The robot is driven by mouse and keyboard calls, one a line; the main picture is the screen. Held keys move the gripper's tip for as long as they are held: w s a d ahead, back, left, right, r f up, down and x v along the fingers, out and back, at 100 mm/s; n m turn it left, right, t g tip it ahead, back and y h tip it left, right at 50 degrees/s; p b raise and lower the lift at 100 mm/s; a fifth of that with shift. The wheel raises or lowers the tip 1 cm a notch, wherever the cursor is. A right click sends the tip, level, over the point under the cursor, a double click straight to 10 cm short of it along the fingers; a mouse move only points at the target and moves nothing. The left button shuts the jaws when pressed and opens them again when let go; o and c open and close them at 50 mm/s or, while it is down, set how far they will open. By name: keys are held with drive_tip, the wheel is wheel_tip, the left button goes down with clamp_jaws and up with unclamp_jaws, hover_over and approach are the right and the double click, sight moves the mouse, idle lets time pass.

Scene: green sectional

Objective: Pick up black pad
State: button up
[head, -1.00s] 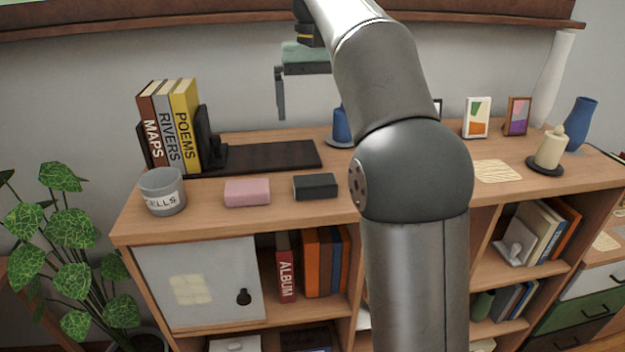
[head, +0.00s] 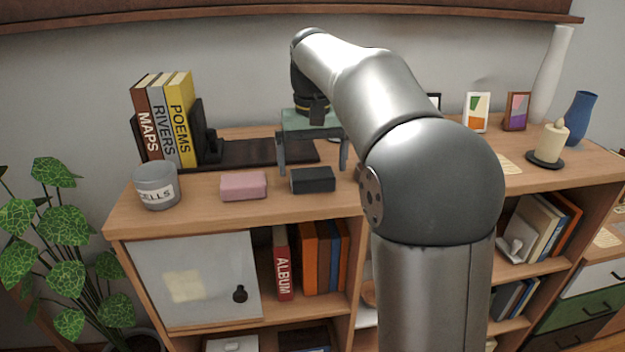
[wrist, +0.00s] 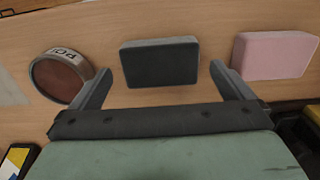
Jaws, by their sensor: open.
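The black pad (head: 313,180) is a small dark block lying flat near the front edge of the wooden shelf top, right of a pink block (head: 244,186). In the wrist view the black pad (wrist: 160,64) lies between and just beyond the fingertips. My gripper (head: 313,170) is open above the pad, one finger toward each of its sides. In the wrist view the fingers of my gripper (wrist: 160,72) are spread wider than the pad, with nothing between them. The pink block (wrist: 275,55) is near the right finger there.
A round labelled container (wrist: 62,75) stands close to the left finger in the wrist view. A grey cup (head: 157,186) stands left of the pink block. Books (head: 163,118) and a dark flat slab (head: 265,152) are behind. My arm hides the shelf's middle.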

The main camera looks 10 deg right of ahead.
sight(312, 173)
drive_tip(key=shift+f, duration=1.6)
drive_tip(key=c, duration=0.9)
drive_tip(key=shift+w+r, duration=0.1)
drive_tip(key=shift+r, duration=0.05)
drive_tip(key=shift+r, duration=0.2)
wheel_tip(312, 173, up, 3)
drive_tip(key=shift+f, duration=0.2)
drive_tip(key=s+d+r, duration=0.1)
drive_tip(key=r, duration=0.1)
drive_tip(key=s+d+r, duration=0.1)
drive_tip(key=d+r, duration=0.2)
drive_tip(key=shift+s+d+r+b, duration=0.15)
drive_tip(key=shift+s+r+b, duration=0.15)
drive_tip(key=shift+s+r, duration=0.1)
drive_tip(key=s+d+r, duration=0.4)
drive_tip(key=s+d, duration=0.1)
drive_tip(key=d, duration=0.2)
drive_tip(key=shift+d+b, duration=0.15)
drive_tip(key=shift+b, duration=0.2)
